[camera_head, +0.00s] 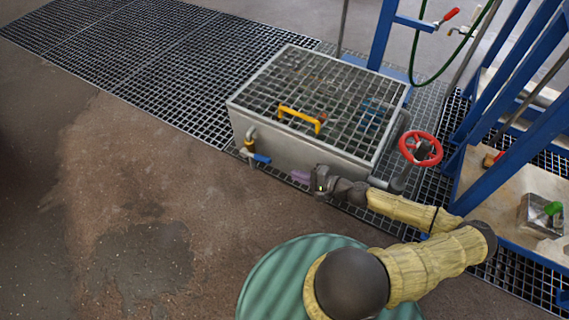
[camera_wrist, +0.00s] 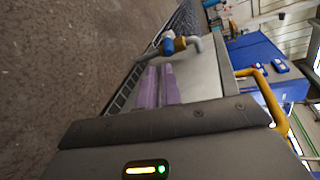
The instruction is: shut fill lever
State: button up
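A small valve with a brass body and a blue lever (camera_head: 262,158) sits on a bent pipe at the left front corner of the metal tank (camera_head: 290,143). In the head view the lever lies roughly level, pointing right. The blue lever (camera_wrist: 168,44) is also ahead of my fingers in the wrist view. My gripper (camera_head: 300,176) is at the tank's front side, right of the lever and apart from it. Its purple fingers (camera_wrist: 161,86) lie side by side, shut, with nothing seen between them. No label shows which lever is the fill lever.
A grating with a yellow handle (camera_head: 299,117) covers the tank. A red handwheel (camera_head: 421,149) stands right of it. A red-handled lever (camera_head: 450,15) is by a green hose. A green drum (camera_head: 275,275) is in front. The floor at left is free.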

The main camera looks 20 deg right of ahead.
jog(key=s+a+f+n+g+p, duration=0.1)
jog(key=a+f+n+g, duration=0.1)
jog(key=g, duration=0.1)
jog(key=s+a+f+n+g+p, duration=0.1)
jog(key=a+f+n+g, duration=0.1)
jog(key=a+g, duration=0.1)
jog(key=s+a+f+n+g+p, duration=0.1)
jog(key=s+a+n+g+p, duration=0.1)
jog(key=n+g, duration=0.1)
jog(key=shift+a+f, duration=0.15)
jog(key=shift+f, duration=0.25)
grip_shut()
jog(key=w+a+r+n+g+h+p, duration=0.1)
jog(key=w+a+r+n+h+p, duration=0.3)
jog(key=w+r+n+h, duration=0.3)
jog(key=w+a+r+n+g+h+p, duration=0.1)
jog(key=w+a+r+n+h+p, duration=0.2)
jog(key=w+r, duration=0.7)
notch_tip(320, 180, up, 2)
jog(key=n+h+p, duration=0.2)
jog(key=n+h, duration=0.1)
jog(key=n, duration=0.1)
jog(key=shift+w+a+r+h, duration=0.25)
jog(key=shift+a+h, duration=0.15)
